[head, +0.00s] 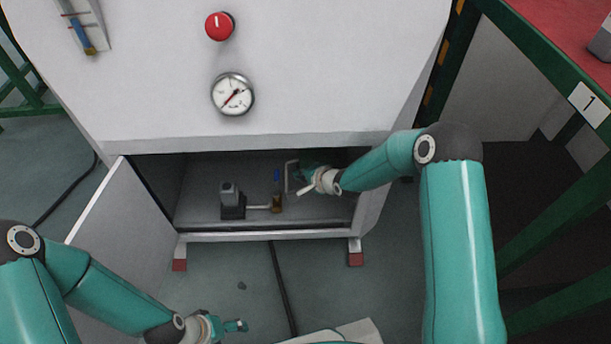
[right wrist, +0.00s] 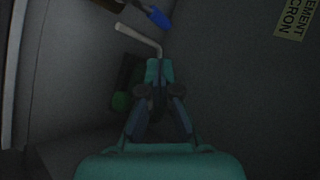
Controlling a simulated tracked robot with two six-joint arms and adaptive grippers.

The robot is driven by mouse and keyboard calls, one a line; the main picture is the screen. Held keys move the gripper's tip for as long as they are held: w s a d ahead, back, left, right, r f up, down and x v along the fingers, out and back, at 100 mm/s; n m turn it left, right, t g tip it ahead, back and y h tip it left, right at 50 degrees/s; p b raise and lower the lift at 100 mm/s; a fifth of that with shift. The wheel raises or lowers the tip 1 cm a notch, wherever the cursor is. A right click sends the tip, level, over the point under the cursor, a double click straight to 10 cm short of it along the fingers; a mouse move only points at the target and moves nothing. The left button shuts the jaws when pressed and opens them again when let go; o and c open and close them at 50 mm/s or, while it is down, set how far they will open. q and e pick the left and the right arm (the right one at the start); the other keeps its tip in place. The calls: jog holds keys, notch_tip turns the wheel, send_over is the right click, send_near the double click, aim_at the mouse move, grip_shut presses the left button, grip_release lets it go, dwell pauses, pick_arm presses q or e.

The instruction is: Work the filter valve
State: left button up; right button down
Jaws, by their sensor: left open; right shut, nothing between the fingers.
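The filter valve has a small blue handle (head: 277,175) above a brass body (head: 277,204), inside the open lower compartment of the white cabinet. The blue handle also shows at the top of the right wrist view (right wrist: 158,17). A dark and grey filter unit (head: 232,204) stands left of the valve, joined by a short pipe. My right gripper (head: 308,172) is inside the compartment, right of the valve and apart from the handle. It is shut and empty, its fingertips close to a bent pale pipe (right wrist: 140,39). My left gripper (head: 236,326) is open and empty, low outside the cabinet.
The compartment door (head: 112,215) hangs open at the left. A red knob (head: 219,26) and a gauge (head: 232,94) are on the cabinet front. A green-framed table (head: 560,70) stands at right. A yellow label (right wrist: 297,18) is on the inner wall. A cable (head: 281,285) crosses the floor.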

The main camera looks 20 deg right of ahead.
jog(key=s+a+f+n+g+p, duration=0.1)
jog(key=s+f+n+g, duration=0.2)
jog(key=s, duration=0.9)
jog(key=s+a+f+n+g+p, duration=0.1)
jog(key=s+f+n+g, duration=0.2)
jog(key=s, duration=0.8)
jog(key=s+a+f+n+g+p, duration=0.1)
jog(key=s+n+g, duration=0.3)
jog(key=s, duration=0.8)
notch_tip(320, 180, up, 38)
jog(key=n+t+p, duration=0.1)
jog(key=p, duration=3.6)
jog(key=shift+w+f+p, duration=0.15)
jog(key=shift+p, duration=0.25)
